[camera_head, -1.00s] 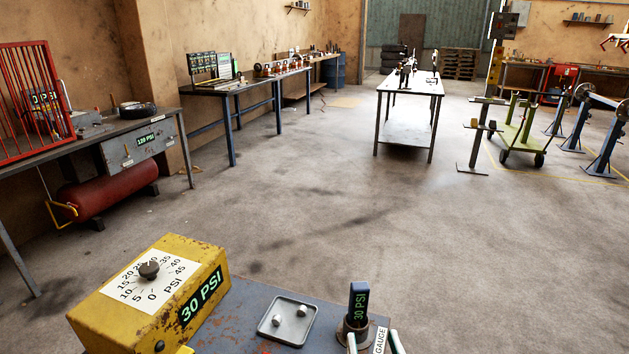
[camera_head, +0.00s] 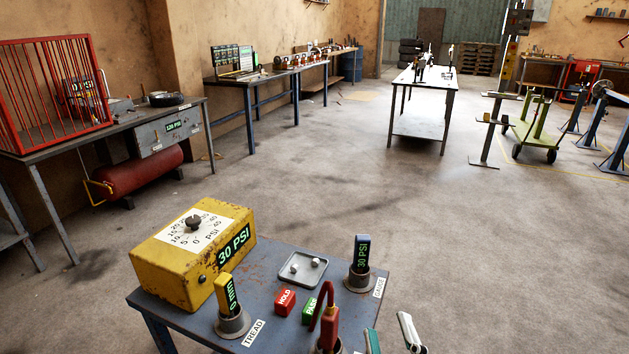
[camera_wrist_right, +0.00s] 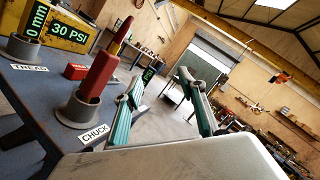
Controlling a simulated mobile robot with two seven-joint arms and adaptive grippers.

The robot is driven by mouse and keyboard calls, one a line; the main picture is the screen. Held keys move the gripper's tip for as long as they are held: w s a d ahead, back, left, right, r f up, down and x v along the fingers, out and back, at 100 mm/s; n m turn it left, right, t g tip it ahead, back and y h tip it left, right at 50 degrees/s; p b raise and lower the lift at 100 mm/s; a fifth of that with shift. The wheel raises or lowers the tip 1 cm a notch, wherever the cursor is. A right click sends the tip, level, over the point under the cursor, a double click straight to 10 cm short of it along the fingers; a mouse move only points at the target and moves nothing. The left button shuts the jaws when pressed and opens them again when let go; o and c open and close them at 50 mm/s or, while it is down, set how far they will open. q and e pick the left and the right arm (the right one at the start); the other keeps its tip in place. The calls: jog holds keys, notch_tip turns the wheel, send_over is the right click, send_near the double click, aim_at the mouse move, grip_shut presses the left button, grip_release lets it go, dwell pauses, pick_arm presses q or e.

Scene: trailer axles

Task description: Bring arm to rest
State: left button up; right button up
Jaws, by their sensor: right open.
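My right gripper (camera_head: 387,322) is open and empty beside the right edge of the small grey bench (camera_head: 262,263) in the head view. In the right wrist view its two green-padded fingers (camera_wrist_right: 163,72) stand apart with nothing between them. The blue gauge (camera_head: 362,252) showing 30 PSI stands upright in its holder on the bench, apart from the fingers. The red chuck tool (camera_head: 329,322) stands in its holder at the bench's front; it also shows in the right wrist view (camera_wrist_right: 97,75). My left gripper is not in view.
The bench also bears a yellow pressure box (camera_head: 192,252), a yellow tread gauge (camera_head: 226,293), a small tray (camera_head: 322,266), a red HOLD block (camera_head: 285,301) and a green PASS block (camera_head: 311,311). Open floor (camera_head: 450,250) lies beyond. A long table (camera_head: 424,77) stands farther back.

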jog(key=s+a+f+n+g+y+p, duration=0.1)
jog(key=s+f+n+g+y, duration=0.1)
jog(key=f+n, duration=0.6)
jog(key=s+a+f+n+g+y+p, duration=0.1)
jog(key=s+f+n+g+y+p, duration=0.2)
jog(key=n, duration=0.9)
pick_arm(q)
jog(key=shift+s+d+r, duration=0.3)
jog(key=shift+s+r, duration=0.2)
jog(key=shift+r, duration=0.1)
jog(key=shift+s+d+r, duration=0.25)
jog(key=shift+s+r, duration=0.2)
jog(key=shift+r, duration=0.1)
pick_arm(e)
jog(key=s+d+f+n+g+h, duration=0.2)
jog(key=d+f+n, duration=0.3)
jog(key=f, duration=0.3)
jog(key=s+d+f+n+g+h, duration=0.2)
jog(key=s+d+f+n+g, duration=0.1)
jog(key=f, duration=0.6)
jog(key=shift+s+d+n, duration=0.5)
jog(key=shift+d+n, duration=0.4)
jog(key=shift+d, duration=0.1)
